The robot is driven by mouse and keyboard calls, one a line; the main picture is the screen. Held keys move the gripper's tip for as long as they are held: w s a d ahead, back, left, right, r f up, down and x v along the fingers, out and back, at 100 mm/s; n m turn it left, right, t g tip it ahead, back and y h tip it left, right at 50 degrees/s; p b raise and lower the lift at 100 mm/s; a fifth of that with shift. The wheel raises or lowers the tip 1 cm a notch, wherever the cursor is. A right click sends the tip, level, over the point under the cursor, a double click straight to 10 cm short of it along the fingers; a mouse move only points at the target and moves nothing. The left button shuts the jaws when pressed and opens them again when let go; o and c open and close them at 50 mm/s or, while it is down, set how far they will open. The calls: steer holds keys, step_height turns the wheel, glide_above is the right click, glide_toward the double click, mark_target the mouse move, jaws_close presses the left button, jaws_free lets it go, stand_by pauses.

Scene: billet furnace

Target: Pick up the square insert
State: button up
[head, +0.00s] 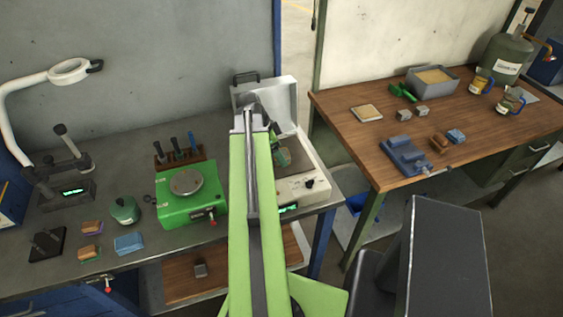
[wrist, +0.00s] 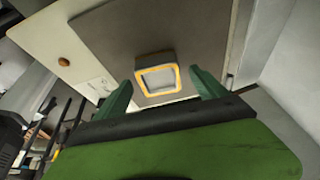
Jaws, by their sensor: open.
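The square insert (wrist: 157,65) shows in the wrist view as a small hollow square with an orange-yellow rim and a pale grey inside. It lies on a grey plate (wrist: 105,40) of a white device. My gripper (wrist: 162,88) is open, with one green finger on each side of the insert in the picture. I cannot tell whether the fingers touch it or stand above it. In the head view my arm hides most of this spot, and I cannot make out the insert there.
The white device (head: 305,185) has a raised lid (head: 278,98) behind my arm. A green device with a round plate (head: 187,182) stands left of my arm, near a tool rack (head: 178,157). A wooden table (head: 350,130) at right holds a blue vise (head: 405,157) and a grey tray (head: 455,86).

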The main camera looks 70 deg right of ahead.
steer(key=shift+x, duration=0.8)
steer(key=shift+a+r, duration=0.1)
steer(key=shift+r, duration=0.05)
jaws_close()
